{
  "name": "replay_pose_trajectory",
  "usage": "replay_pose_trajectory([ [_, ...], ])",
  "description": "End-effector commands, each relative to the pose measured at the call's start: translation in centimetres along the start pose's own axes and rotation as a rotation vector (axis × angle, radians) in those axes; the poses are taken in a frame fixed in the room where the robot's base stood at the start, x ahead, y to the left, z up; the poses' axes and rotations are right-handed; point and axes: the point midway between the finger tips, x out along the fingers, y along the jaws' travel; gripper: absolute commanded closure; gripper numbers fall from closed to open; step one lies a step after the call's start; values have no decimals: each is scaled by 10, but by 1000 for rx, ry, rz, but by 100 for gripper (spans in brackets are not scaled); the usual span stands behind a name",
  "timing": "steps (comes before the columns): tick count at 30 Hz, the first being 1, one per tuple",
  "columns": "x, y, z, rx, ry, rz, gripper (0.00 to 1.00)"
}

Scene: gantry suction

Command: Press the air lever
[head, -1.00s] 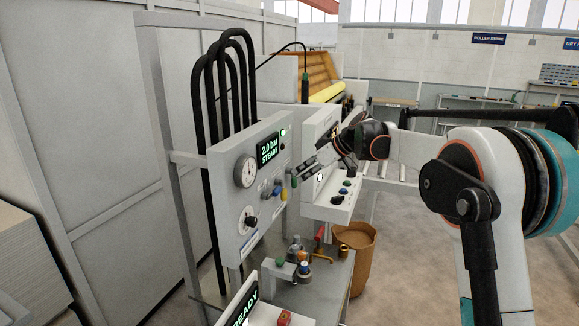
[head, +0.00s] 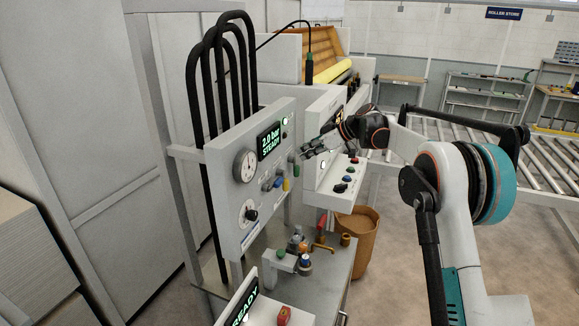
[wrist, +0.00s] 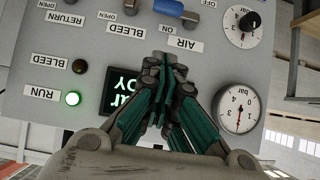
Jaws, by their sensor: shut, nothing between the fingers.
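The panel (head: 228,205) faces my gripper, with a row of valve levers below its green display. The air lever looks blue with a grey hub (head: 277,183); in the wrist view its blue handle (wrist: 168,6) is at the top edge, partly cut off, by the ON and OFF marks above the AIR label (wrist: 183,43). My gripper (head: 305,153) is shut and empty, to the right of and above the levers. In the wrist view its fingertips (wrist: 166,58) lie in front of the panel, just below the AIR label. They appear apart from the lever.
A pressure gauge (head: 244,165) and a black knob (head: 251,214) are on the panel's left side. A white box with buttons (head: 335,182) stands close on the right. Small fittings (head: 298,245) sit on the bench below. A brown bin (head: 357,232) stands behind.

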Motion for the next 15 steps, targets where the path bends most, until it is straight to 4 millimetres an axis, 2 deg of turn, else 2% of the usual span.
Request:
replay_pose_trajectory([
  [5,22,0,-1,-1,0,-1,100],
  [15,89,-1,-1,-2,0,-2,100],
])
